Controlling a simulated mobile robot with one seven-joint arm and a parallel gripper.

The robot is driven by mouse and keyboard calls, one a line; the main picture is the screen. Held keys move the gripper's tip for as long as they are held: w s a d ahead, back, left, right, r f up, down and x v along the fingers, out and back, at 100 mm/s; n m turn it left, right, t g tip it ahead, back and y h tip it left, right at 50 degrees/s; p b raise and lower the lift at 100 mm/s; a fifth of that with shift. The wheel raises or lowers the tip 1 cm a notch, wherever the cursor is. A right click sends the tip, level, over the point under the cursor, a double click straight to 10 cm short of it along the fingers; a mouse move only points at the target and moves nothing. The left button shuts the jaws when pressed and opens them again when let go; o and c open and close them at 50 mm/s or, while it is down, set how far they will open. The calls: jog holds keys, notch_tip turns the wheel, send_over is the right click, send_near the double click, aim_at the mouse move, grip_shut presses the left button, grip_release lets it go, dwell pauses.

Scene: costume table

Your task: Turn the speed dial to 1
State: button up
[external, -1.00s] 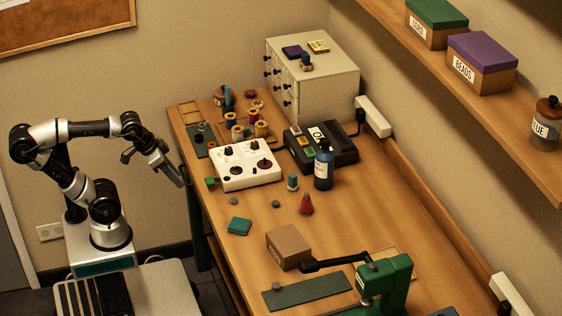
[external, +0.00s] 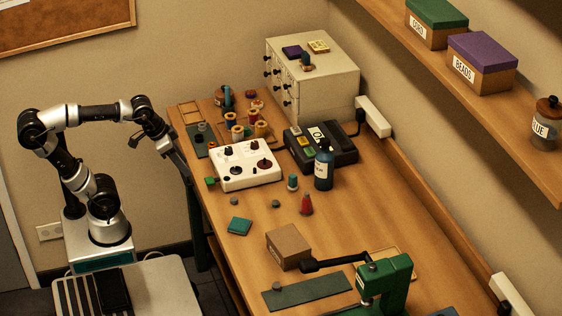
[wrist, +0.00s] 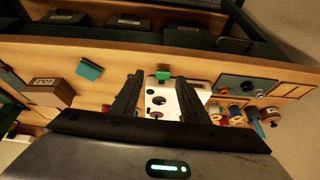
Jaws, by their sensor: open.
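The white control box (external: 243,165) with several dark knobs lies on the table in the external view. It also shows between my fingers in the wrist view (wrist: 188,99), where part of its top is hidden by my gripper. One large dark knob (external: 264,162) sits at its right side and another (external: 226,170) at its lower left. I cannot read which is the speed dial or any numbers. My gripper (wrist: 155,80) is open and empty, off the table's left edge and apart from the box.
Thread spools (external: 238,132) stand behind the box. A black device (external: 338,150) and a blue bottle (external: 323,171) stand to its right. A drawer cabinet (external: 325,82) stands at the back.

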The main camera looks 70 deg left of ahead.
jog(key=w+a+r+m+g+p, duration=0.1)
jog(key=w+a+r+p, duration=0.1)
jog(key=w+r+p, duration=0.5)
notch_tip(320, 180, up, 5)
jog(key=m+g+p, duration=0.3)
jog(key=g+p, duration=0.1)
jog(key=p, duration=0.6)
send_over(255, 142)
notch_tip(255, 142, down, 17)
jog(key=shift+s+d+f+b, duration=0.1)
jog(key=shift+f+b, duration=0.1)
jog(key=shift+b, duration=0.3)
jog(key=shift+c, duration=0.3)
grip_shut()
